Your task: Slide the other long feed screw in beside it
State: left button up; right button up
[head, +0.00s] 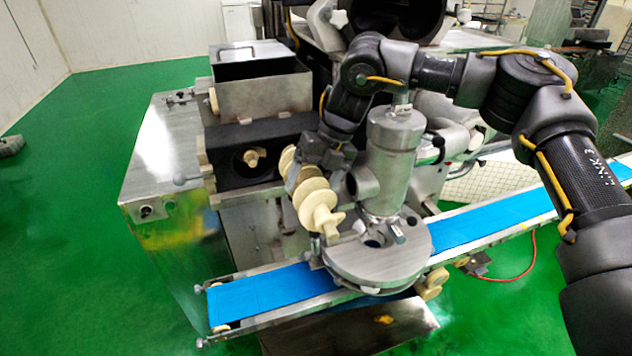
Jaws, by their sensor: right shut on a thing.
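A cream-coloured long feed screw (314,200) is held in my right gripper (308,168), whose fingers are shut around its upper part. The screw is tilted, its lower end towards me and to the right, over the front of the machine. The black housing (225,170) is to the left of the screw, with a dark round opening. A cream end of another screw (251,157) shows inside that opening. The held screw is outside the housing and apart from it. My right arm and gripper hide the housing's right part. My left gripper is out of view.
A metal hopper (262,93) stands above the housing. A steel cylinder (396,140) on a round plate (375,262) stands close to the right of the held screw. A blue conveyor belt (258,293) runs below.

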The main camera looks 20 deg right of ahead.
jog(key=shift+w+p, duration=0.3)
jog(key=shift+w, duration=0.5)
jog(key=shift+w+a+r+p, duration=0.1)
jog(key=shift+w+r+p, duration=0.05)
jog(key=shift+w+p, duration=0.25)
jog(key=shift+w+a+p, duration=0.15)
jog(key=shift+w+p, duration=2)
jog(key=shift+w, duration=0.35)
jog(key=shift+w+f, duration=0.2)
jog(key=shift+w, duration=0.1)
jog(key=shift+w+a, duration=0.1)
jog(key=shift+w, duration=1.1)
